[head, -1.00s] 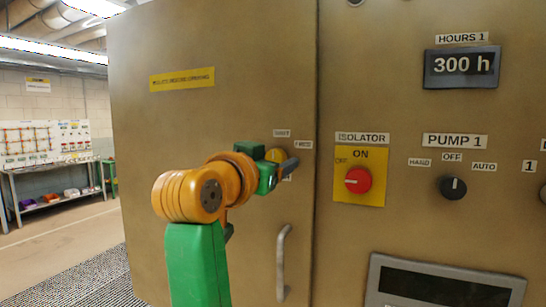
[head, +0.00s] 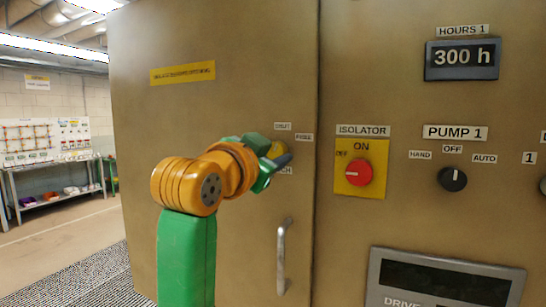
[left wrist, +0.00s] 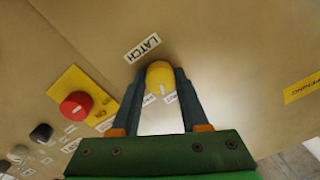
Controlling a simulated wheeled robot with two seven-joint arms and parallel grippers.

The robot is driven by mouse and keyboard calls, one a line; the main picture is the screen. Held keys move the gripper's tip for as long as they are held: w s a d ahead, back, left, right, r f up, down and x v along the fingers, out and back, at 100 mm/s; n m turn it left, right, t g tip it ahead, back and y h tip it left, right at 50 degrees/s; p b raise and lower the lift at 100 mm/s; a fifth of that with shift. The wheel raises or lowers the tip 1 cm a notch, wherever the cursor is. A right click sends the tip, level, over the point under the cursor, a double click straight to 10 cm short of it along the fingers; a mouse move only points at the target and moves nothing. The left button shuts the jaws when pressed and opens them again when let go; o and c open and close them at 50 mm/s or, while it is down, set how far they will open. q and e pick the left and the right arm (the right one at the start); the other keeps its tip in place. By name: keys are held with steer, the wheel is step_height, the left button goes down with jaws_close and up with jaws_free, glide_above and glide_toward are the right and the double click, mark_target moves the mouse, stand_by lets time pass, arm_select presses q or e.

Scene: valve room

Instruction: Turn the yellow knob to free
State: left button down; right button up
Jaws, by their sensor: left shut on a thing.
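The yellow knob (head: 277,149) is on the tan cabinet door (head: 200,120), above the metal handle. In the left wrist view the knob (left wrist: 159,74) sits between my two finger tips, with a white line on its face toward the two small labels. My left gripper (head: 281,157) is shut on the knob, one finger on each side. A LATCH label (left wrist: 142,47) lies beside the knob. Two small labels (head: 303,137) by the knob are too small to read surely. My right gripper is not in view.
A red isolator knob (head: 358,172) on a yellow plate is just right of the door seam. A vertical metal handle (head: 282,257) is below the yellow knob. A black pump selector (head: 452,179) is farther right. Open floor and a shelf bench (head: 48,180) are at the left.

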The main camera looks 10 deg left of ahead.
arm_select(q)
steer(key=m, duration=0.2)
steer(key=shift+m, duration=0.4)
steer(key=m, duration=0.2)
steer(key=shift+m, duration=0.4)
steer(key=m+p, duration=0.1)
steer(key=m, duration=0.4)
steer(key=shift+s, duration=0.1)
steer(key=shift+f+m, duration=0.1)
steer(key=shift+m, duration=1.5)
steer(key=shift+s, duration=0.1)
steer(key=c, duration=0.6)
jaws_free()
steer(key=shift+c, duration=0.2)
steer(key=shift+o, duration=1.1)
steer(key=shift+d, duration=0.15)
